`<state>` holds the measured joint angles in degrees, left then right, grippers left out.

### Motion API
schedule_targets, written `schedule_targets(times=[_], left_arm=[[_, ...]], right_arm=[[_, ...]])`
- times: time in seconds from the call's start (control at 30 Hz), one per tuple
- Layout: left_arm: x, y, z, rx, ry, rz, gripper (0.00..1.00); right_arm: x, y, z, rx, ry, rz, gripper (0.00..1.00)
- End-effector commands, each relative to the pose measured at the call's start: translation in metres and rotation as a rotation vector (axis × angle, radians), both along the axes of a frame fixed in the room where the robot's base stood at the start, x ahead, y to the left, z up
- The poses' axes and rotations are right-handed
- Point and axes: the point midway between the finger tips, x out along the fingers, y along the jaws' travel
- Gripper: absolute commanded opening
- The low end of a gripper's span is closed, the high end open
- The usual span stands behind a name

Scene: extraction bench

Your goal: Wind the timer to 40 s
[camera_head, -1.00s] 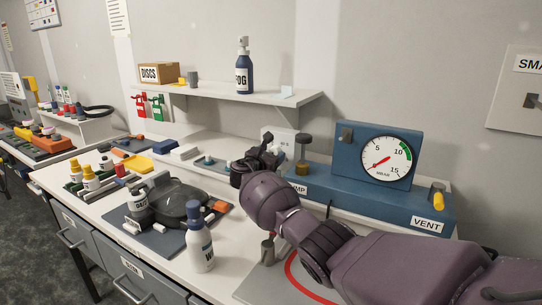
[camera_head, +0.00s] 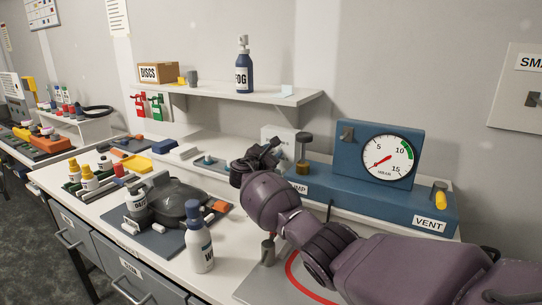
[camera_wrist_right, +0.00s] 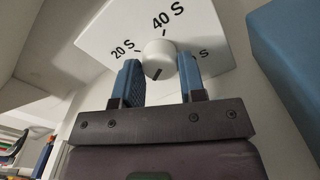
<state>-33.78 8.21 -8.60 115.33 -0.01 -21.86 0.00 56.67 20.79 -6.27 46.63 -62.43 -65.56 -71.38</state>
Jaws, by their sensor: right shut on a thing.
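The timer is a white box with a dial face (camera_wrist_right: 105,38), marked 20 S and 40 S in the right wrist view; a third mark is partly hidden by a finger, only its S showing. Its round white knob (camera_wrist_right: 159,58) has a dark line pointing toward the bottom of the picture, away from 40 S. My right gripper (camera_wrist_right: 160,62) is shut on the knob, one blue finger on each side. In the head view the timer (camera_head: 272,131) stands against the wall, mostly hidden behind my right gripper (camera_head: 268,152). My left gripper is not in view.
A blue vacuum unit with a gauge (camera_head: 388,157) stands right of the timer. A shelf (camera_head: 205,91) with a FOG bottle (camera_head: 242,66) hangs above left. A wash bottle (camera_head: 199,242) and a dark domed vessel (camera_head: 180,202) stand on the bench in front.

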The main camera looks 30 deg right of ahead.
Motion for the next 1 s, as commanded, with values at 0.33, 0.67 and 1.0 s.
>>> schedule_targets(times=[0.33,0.67,1.0], left_arm=[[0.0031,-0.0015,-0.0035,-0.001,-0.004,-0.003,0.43],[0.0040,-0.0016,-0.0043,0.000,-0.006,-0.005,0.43],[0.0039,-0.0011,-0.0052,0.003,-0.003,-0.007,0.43]], right_arm=[[-0.0001,0.0001,-0.0035,0.120,-0.202,0.000,0.14],[-0.0003,0.0000,-0.0026,0.179,-0.300,-0.001,0.14],[-0.0004,0.0002,-0.0020,0.187,-0.312,-0.001,0.14]])
